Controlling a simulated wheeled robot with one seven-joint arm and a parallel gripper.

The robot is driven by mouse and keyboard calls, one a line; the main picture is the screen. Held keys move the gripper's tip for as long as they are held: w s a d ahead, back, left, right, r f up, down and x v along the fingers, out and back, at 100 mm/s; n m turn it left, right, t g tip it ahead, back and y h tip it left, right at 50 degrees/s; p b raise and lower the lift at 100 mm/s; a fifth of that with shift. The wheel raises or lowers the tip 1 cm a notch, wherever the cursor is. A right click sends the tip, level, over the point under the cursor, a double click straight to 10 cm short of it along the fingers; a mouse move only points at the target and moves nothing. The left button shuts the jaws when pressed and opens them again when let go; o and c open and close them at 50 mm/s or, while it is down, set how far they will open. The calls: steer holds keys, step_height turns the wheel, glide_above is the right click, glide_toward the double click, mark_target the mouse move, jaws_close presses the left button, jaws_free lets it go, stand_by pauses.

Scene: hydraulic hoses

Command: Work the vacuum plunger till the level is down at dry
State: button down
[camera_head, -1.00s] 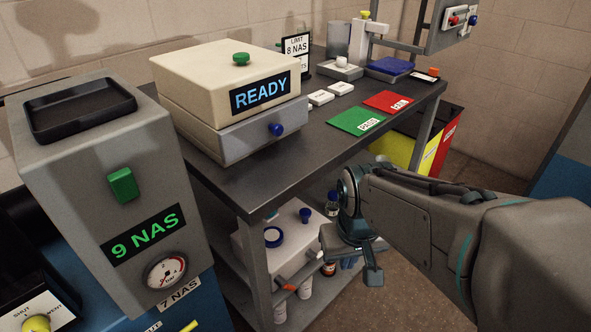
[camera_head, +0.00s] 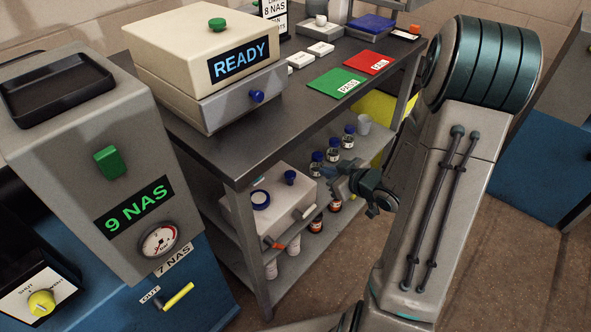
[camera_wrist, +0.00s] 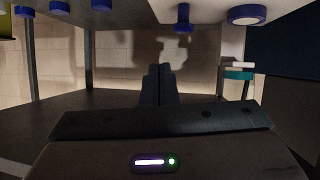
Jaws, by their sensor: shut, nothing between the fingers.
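A white box (camera_head: 243,217) stands on the rack's upper shelf below the bench top. On it are a small blue knob (camera_head: 291,177) and a blue ring (camera_head: 261,199); I cannot tell which part is the vacuum plunger. No dry mark can be read. My gripper (camera_head: 332,182) is just right of the box, apart from the knob, in front of the bottles. In the wrist view my gripper (camera_wrist: 160,84) is shut and empty. A blue knob (camera_wrist: 183,17) and a blue ring (camera_wrist: 247,14) show at that view's top edge.
Blue-capped bottles (camera_head: 332,152) stand behind my gripper. A grey cabinet (camera_head: 100,160) reading 9 NAS is at left. The bench (camera_head: 285,110) carries a READY unit (camera_head: 210,60) and green (camera_head: 336,84) and red (camera_head: 367,62) cards. Open floor (camera_head: 500,270) lies at right.

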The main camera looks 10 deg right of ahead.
steer(key=a+y, duration=0.1)
steer(key=s+r+y, duration=0.1)
steer(key=y, duration=0.1)
steer(key=shift+s+a+t, duration=0.3)
steer(key=shift+a+t, duration=0.05)
steer(key=shift+t, duration=0.05)
steer(key=b, duration=0.1)
glide_above(290, 179)
steer(key=d, duration=0.2)
step_height(290, 179, down, 2)
steer(key=f, duration=0.2)
steer(key=f+b, duration=0.1)
steer(key=shift+s+a+f, duration=0.2)
steer(key=shift+s+f, duration=0.05)
steer(key=shift+f, duration=0.45)
